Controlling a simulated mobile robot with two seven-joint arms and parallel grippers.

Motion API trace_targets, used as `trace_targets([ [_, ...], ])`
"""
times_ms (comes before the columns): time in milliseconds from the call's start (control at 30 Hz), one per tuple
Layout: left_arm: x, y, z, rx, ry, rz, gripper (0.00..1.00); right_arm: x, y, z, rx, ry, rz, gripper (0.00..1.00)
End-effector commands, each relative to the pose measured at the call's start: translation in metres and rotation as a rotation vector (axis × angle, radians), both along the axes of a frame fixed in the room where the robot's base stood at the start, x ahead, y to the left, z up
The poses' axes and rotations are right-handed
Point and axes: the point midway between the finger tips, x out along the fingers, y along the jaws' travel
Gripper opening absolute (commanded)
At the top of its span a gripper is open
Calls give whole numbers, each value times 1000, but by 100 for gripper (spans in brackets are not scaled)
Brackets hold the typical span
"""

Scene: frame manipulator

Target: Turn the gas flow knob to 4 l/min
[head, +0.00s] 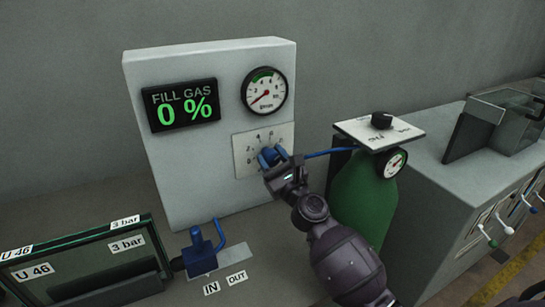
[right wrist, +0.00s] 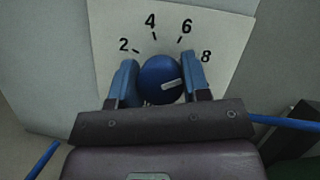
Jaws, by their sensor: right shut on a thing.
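The blue gas flow knob (right wrist: 160,80) sits on a white scale plate (right wrist: 225,28) marked 2, 4, 6 and 8. Its white mark lies nearly level on the right part of its face; I cannot tell its exact reading. My right gripper (right wrist: 161,84) is shut on the knob, with one blue finger on each side. In the head view, the right gripper (head: 271,158) covers much of the knob and part of the scale plate (head: 243,153). The round gauge (head: 264,91) above has its needle at the low end. My left gripper is not in view.
A display (head: 181,106) on the grey panel reads FILL GAS 0 %. A green cylinder (head: 362,200) stands close to my right arm. A blue valve (head: 199,250) and a dark-framed box (head: 85,262) marked U 46 are at lower left.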

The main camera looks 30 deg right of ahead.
Motion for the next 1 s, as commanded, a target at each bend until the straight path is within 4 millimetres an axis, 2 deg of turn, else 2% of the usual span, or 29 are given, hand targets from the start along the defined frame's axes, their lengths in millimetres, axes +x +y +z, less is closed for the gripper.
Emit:
trace_targets([
  [633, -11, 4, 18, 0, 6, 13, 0, 0, 1, 3, -603, 33, 0, 20],
  [1000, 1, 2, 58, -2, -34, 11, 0, 0, 1, 3, -953, 55, 1, 20],
])
